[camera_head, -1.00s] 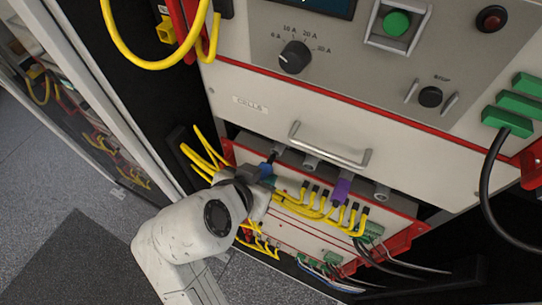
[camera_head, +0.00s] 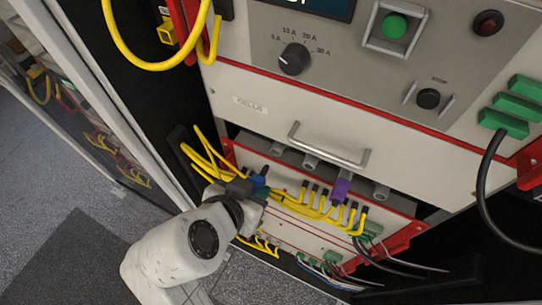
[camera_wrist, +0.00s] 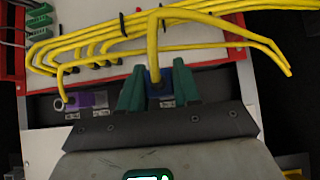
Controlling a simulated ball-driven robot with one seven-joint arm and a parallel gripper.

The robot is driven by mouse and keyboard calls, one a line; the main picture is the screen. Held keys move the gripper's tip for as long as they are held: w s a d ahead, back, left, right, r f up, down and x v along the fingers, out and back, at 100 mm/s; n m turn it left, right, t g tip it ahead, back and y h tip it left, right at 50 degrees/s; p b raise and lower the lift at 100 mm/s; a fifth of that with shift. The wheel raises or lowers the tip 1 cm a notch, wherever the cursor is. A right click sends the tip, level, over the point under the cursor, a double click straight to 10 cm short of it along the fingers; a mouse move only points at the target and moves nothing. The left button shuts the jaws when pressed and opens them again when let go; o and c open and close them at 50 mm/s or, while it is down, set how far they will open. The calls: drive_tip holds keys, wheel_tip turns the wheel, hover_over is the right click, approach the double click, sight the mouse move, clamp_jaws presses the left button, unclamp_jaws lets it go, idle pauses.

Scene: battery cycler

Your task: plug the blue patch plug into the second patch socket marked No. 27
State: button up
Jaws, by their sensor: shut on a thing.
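My gripper (camera_wrist: 159,92) is shut on the blue patch plug (camera_wrist: 160,91), which sits between its green fingertips in the wrist view. A yellow cable runs from the plug. In the head view the blue plug (camera_head: 258,182) shows just above my gripper (camera_head: 254,192), with a dark end pointing up towards a row of grey round sockets. The leftmost visible socket (camera_head: 277,148) is bare, and a gap shows between it and the plug. Another bare socket (camera_head: 310,162) is to its right. The No. 27 marking is not legible.
A purple plug (camera_head: 342,190) sits in the same row, with a bare socket (camera_head: 381,192) to its right. Several yellow cables (camera_head: 300,208) loop close to my gripper. A drawer handle (camera_head: 328,146) juts out above the sockets.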

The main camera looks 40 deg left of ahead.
idle(0.4)
drive_tip(key=shift+w+d+f+n+b, duration=0.25)
drive_tip(key=shift+w+f+n+b, duration=0.1)
drive_tip(key=shift+b, duration=0.7)
drive_tip(key=s+d+n+t+h+b, duration=0.2)
drive_tip(key=d+n+t+h+b, duration=0.6)
drive_tip(key=b, duration=1.1)
drive_tip(key=shift+w+a+r+n+g+h+b, duration=0.1)
drive_tip(key=shift+w+a+g+h+b, duration=0.15)
drive_tip(key=shift+w+h, duration=0.45)
drive_tip(key=shift+w+a+r+n+g+h+b, duration=0.1)
drive_tip(key=shift+w+a+r+n+g+h, duration=0.2)
drive_tip(key=shift+w, duration=0.85)
drive_tip(key=shift+w+a+f+m+g+h+b, duration=0.15)
drive_tip(key=shift+w+a+h, duration=0.3)
drive_tip(key=shift+w, duration=0.45)
drive_tip(key=shift+d+r+p, duration=0.1)
drive_tip(key=shift+r+p, duration=0.05)
drive_tip(key=shift+p, duration=0.6)
drive_tip(key=shift+w+a, duration=0.25)
drive_tip(key=shift+w, duration=0.75)
